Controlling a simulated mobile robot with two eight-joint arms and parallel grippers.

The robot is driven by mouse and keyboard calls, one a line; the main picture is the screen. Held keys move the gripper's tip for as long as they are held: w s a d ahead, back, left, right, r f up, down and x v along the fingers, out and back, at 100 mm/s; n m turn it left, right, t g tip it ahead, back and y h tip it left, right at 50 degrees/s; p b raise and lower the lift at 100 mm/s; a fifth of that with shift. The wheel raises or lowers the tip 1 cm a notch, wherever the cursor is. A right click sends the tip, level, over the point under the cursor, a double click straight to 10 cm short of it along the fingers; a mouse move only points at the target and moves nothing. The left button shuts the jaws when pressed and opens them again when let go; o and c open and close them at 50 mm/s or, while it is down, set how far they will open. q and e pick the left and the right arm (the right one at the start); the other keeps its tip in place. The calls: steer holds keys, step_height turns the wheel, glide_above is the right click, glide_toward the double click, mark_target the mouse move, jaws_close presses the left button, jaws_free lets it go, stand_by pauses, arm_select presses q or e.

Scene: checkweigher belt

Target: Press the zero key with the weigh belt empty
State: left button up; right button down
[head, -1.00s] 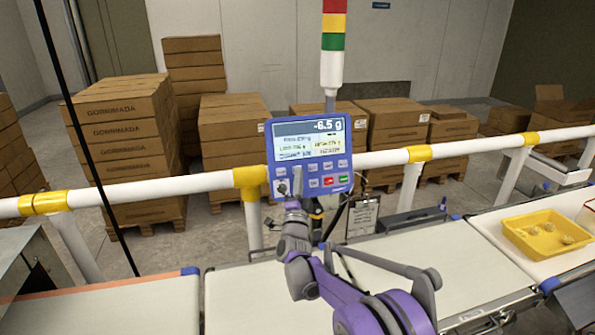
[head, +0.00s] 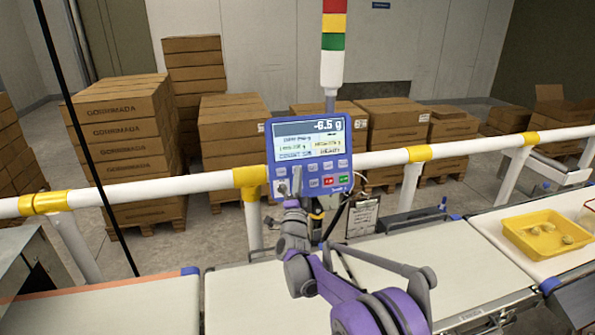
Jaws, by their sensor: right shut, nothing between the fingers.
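The blue checkweigher panel (head: 310,157) stands on the rail, its display (head: 308,127) reading -6.5 g. Below the display are rows of light keys, with a red key (head: 328,182) and a green key (head: 344,179) at the lower right. My left gripper is out of view.
A white rail (head: 380,161) with yellow joints runs behind the belts. A signal tower (head: 332,60) rises behind the panel. A yellow tray (head: 545,232) with several small items sits at right. Stacked cartons (head: 125,150) stand behind.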

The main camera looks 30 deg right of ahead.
steer(key=shift+w+d+f, duration=0.1)
steer(key=shift+w, duration=0.25)
stand_by(0.7)
steer(key=shift+s, duration=0.1)
steer(key=shift+s+a+r, duration=0.2)
steer(key=shift+s, duration=0.5)
steer(key=s, duration=0.1)
steer(key=s+r, duration=0.1)
steer(key=s, duration=0.1)
steer(key=s+a, duration=0.1)
steer(key=shift+s+a+r, duration=0.1)
steer(key=shift+s+r, duration=0.1)
steer(key=shift+s, duration=0.1)
stand_by(0.9)
